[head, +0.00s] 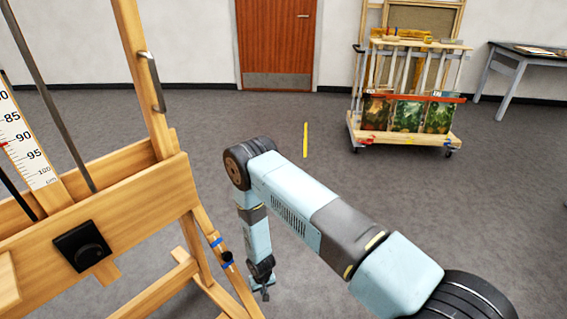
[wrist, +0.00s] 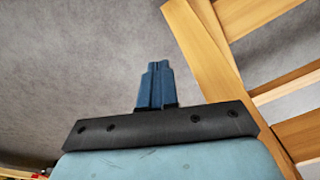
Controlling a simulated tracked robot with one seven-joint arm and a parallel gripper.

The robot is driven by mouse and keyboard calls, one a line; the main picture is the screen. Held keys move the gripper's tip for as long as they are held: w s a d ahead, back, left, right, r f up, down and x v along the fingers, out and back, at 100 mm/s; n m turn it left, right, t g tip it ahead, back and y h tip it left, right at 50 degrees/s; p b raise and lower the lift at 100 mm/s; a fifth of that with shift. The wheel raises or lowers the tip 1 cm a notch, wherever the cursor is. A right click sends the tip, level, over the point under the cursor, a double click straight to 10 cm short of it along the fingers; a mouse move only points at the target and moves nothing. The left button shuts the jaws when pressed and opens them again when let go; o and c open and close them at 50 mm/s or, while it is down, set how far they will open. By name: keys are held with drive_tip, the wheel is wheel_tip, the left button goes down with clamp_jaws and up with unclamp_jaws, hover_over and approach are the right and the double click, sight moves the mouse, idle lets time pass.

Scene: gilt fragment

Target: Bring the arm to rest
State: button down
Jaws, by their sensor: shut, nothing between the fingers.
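My gripper (head: 265,292) hangs at the end of my bent arm, pointing down towards the grey floor, just right of the wooden easel's leg. In the wrist view the two blue fingers (wrist: 157,85) are together, with nothing between them. My arm reaches from the lower right of the head view up to a raised elbow, then drops straight down to the gripper.
The wooden easel (head: 160,205) fills the left side, close to my forearm. It also shows in the wrist view (wrist: 205,60). A wheeled cart (head: 350,125) with pictures stands at the back right, a grey table (head: 510,62) beyond.

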drive_tip(key=w+d+r, duration=0.1)
drive_tip(key=w+r, duration=0.3)
drive_tip(key=r, duration=0.5)
drive_tip(key=w+r+m+t, duration=0.1)
drive_tip(key=w+r, duration=0.3)
drive_tip(key=r, duration=0.4)
drive_tip(key=w+d+r, duration=0.1)
drive_tip(key=w+r, duration=0.4)
drive_tip(key=r, duration=0.4)
drive_tip(key=w+d+r+m+t, duration=0.1)
drive_tip(key=d+r, duration=0.4)
drive_tip(key=r, duration=0.8)
drive_tip(key=d+r, duration=0.4)
drive_tip(key=r, duration=0.9)
drive_tip(key=s+d+r+m+t, duration=0.1)
drive_tip(key=s+d+r, duration=0.55)
drive_tip(key=r, duration=0.45)
drive_tip(key=s+d+r+m+t, duration=0.1)
drive_tip(key=s+d+r, duration=0.5)
drive_tip(key=r, duration=0.4)
drive_tip(key=s+d+r, duration=0.4)
drive_tip(key=s, duration=0.5)
drive_tip(key=s+d+r+t, duration=0.1)
drive_tip(key=s+d+r, duration=0.2)
drive_tip(key=s, duration=0.7)
drive_tip(key=shift+d+r+m, duration=0.4)
drive_tip(key=shift+d, duration=0.4)
